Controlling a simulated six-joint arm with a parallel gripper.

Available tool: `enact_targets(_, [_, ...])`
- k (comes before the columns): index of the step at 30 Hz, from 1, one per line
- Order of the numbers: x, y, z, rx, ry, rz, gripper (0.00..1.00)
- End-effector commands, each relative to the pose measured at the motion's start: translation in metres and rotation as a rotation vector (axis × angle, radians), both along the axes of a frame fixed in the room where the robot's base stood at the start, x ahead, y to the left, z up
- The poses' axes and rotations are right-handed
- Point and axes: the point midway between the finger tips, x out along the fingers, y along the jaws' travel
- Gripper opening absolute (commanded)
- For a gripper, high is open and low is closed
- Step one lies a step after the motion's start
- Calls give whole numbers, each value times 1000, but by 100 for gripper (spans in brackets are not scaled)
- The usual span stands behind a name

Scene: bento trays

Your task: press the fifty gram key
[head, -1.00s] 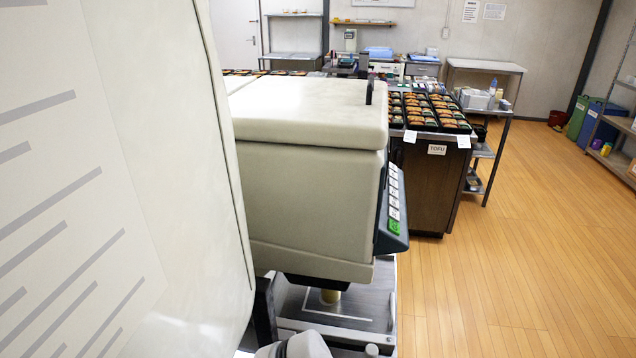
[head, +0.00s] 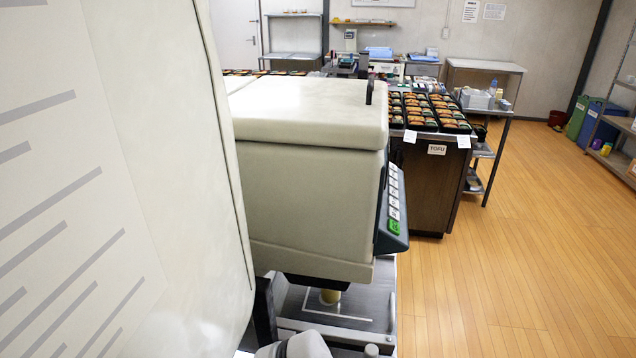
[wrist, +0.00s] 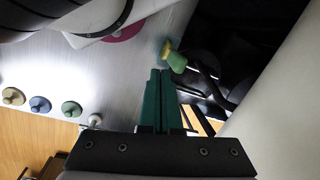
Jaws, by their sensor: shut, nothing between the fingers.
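A dark sloped key panel (head: 391,205) is on the right side of the cream machine (head: 310,180) in the head view. It carries a column of several pale keys (head: 393,196) with a green key (head: 394,226) at the bottom. The key labels are too small to read, so I cannot tell which is the fifty gram key. My gripper (wrist: 160,72) shows in the wrist view with its green fingers shut and nothing between them. Its tips are near a yellow-green knob (wrist: 175,60), over a grey metal surface. No keys show in the wrist view.
Several coloured knobs, including a blue one (wrist: 40,104), line the metal surface's edge in the wrist view. A pale body (wrist: 280,110) stands close on the right. In the head view, a counter (head: 432,190) with bento trays is behind the machine, and the wooden floor on the right is clear.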

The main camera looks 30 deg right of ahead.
Motion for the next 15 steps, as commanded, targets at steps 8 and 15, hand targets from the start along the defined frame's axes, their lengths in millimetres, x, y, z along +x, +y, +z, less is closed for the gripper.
enact_targets(8, [21, -9, 10, -6, -16, -46, 0])
enact_targets(15, [105, -75, 45, -49, -88, -246, 0])
